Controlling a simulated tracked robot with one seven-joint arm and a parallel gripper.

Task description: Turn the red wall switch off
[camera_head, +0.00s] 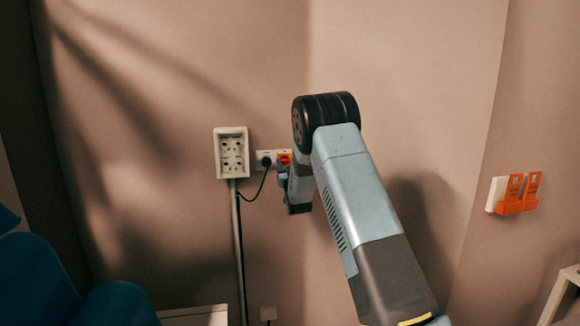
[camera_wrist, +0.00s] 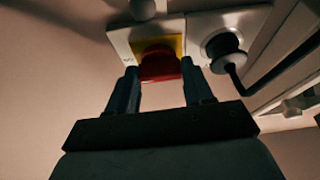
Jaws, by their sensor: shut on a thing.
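The red wall switch (camera_wrist: 160,66) sits on a yellow backing on a white wall plate. In the wrist view its red knob is between the two fingers of my gripper (camera_wrist: 158,82), which are shut on it at both sides. In the head view the switch (camera_head: 284,158) shows as a small red and yellow patch just left of my arm. My gripper (camera_head: 284,172) is at the wall there, partly hidden by my own wrist. The switch's markings are too small to read.
A black plug (camera_head: 266,162) with a cable sits left of the switch; it also shows in the wrist view (camera_wrist: 222,44). A white socket box (camera_head: 231,153) is further left, above a vertical conduit (camera_head: 238,240). Orange holders (camera_head: 518,193) hang on the right wall. Blue seating (camera_head: 60,285) is at lower left.

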